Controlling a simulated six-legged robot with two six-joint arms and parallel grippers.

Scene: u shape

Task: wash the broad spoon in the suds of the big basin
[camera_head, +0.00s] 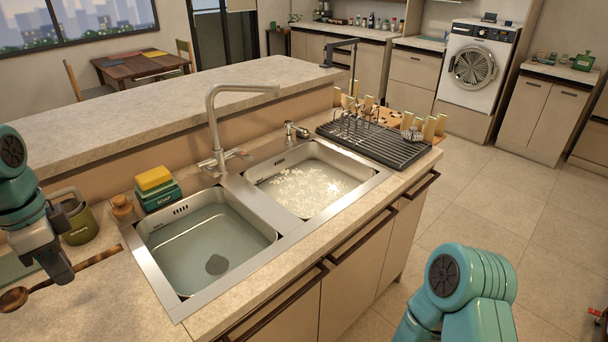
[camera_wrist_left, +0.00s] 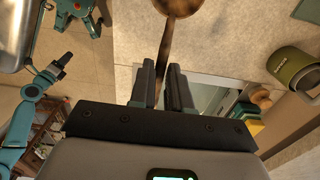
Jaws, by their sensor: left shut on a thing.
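The wooden broad spoon (camera_head: 19,298) is held over the counter at the far left. Its handle slants up to the right, and its bowl is at the picture's edge. My left gripper (camera_head: 62,277) is shut on the handle. In the left wrist view the handle (camera_wrist_left: 166,55) runs between the fingers (camera_wrist_left: 163,88), with the bowl at the top. White suds (camera_head: 305,186) float in the right basin (camera_head: 257,173). The left basin (camera_head: 160,262) holds clear water with a dark drain.
The tall faucet (camera_head: 215,125) rises behind the basins. A dark dish rack (camera_head: 376,146) stands to the right.

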